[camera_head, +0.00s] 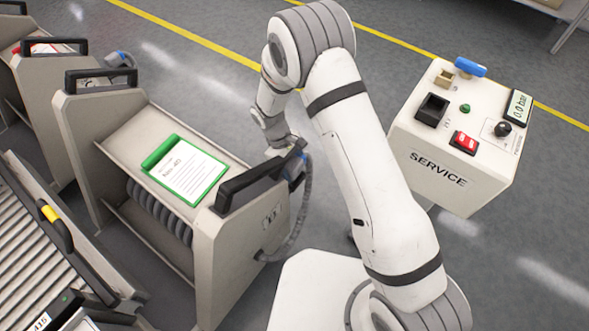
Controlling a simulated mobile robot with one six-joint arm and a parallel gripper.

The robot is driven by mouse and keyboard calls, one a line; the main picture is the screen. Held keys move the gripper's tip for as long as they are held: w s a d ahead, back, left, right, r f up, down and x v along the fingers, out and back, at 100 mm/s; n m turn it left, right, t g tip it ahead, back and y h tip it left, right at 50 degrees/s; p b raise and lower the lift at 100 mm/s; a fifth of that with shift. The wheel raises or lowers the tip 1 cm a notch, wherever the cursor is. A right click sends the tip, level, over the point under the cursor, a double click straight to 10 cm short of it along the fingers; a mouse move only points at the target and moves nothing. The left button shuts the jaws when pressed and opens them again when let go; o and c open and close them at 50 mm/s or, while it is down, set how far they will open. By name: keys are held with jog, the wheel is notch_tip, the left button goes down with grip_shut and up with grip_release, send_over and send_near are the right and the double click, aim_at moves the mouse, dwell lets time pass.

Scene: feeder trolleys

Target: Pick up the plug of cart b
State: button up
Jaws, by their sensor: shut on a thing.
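A feeder cart (226,252) stands left of my arm, with a dark handle (262,180) on its near end panel. The label on that panel is too small to read, so I cannot tell the cart's letter. A grey hose (303,208) loops from low on this panel up to a plug with a blue part (297,168) beside the handle's right end. My gripper (290,150) is at the plug and shut on it. The fingers and most of the plug are small and partly hidden by the handle and arm.
A green clipboard (185,168) lies on the cart. A roller conveyor (35,245) is at lower left. A white SERVICE box (440,150) with a blue-handled part stands right. Floor behind my arm is clear.

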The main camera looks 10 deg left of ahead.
jog(key=shift+a+r, duration=0.1)
jog(key=shift+r, duration=0.75)
jog(key=w+a+r, duration=0.1)
jog(key=w+a, duration=0.1)
jog(key=a, duration=0.3)
jog(key=w+a+p, duration=0.1)
jog(key=w+a, duration=0.1)
jog(key=a, duration=0.4)
jog(key=w+a+r, duration=0.1)
jog(key=w+a, duration=0.1)
jog(key=a, duration=0.3)
jog(key=shift+w+a+r, duration=0.2)
jog(key=shift+w+r, duration=0.1)
jog(key=shift+w, duration=0.1)
